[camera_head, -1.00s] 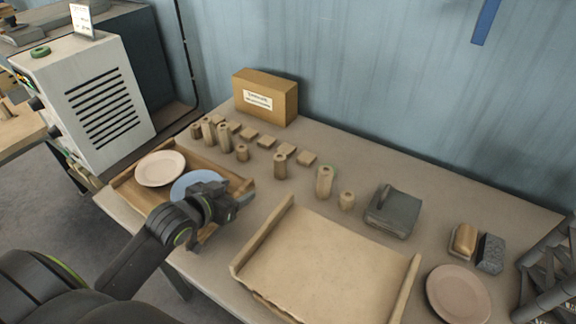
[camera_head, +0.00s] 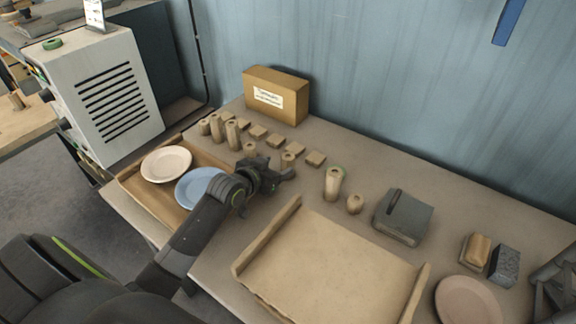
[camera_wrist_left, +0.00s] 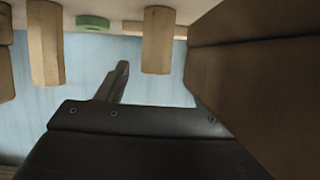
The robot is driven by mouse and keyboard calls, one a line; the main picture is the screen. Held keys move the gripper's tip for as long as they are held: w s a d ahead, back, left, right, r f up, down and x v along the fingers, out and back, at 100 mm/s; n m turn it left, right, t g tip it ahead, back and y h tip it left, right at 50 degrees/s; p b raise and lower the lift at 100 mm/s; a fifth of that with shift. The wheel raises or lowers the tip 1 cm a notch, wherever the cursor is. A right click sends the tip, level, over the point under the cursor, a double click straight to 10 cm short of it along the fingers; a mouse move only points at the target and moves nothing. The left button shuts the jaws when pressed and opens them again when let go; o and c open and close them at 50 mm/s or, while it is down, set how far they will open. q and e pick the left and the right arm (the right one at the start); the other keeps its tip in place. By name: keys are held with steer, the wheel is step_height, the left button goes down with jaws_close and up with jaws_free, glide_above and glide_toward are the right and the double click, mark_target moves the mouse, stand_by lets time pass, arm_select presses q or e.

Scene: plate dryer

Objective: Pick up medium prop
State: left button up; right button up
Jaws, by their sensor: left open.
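Wooden props of several heights stand on the table. In the left wrist view the picture is upside down: a dark finger (camera_wrist_left: 118,85) shows in the middle, and a large brown wooden surface (camera_wrist_left: 255,70) fills the right side very near. Taller props (camera_head: 231,133) stand to the left, and another tall one (camera_head: 333,183) to the right.
A wooden tray (camera_head: 135,189) holds a cream plate (camera_head: 166,163) and a blue plate (camera_head: 198,187). A large wooden board with raised sides (camera_head: 325,262) lies in front. A cardboard box (camera_head: 275,95) stands behind; a grey block with a handle (camera_head: 402,218) is right.

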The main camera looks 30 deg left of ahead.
mark_target(284, 162)
arm_select(q)
steer(key=shift+p+x, duration=0.4)
steer(key=shift+x, duration=2.4)
steer(key=shift+d+r, duration=0.15)
steer(key=shift+d, duration=0.05)
steer(key=c, duration=1.2)
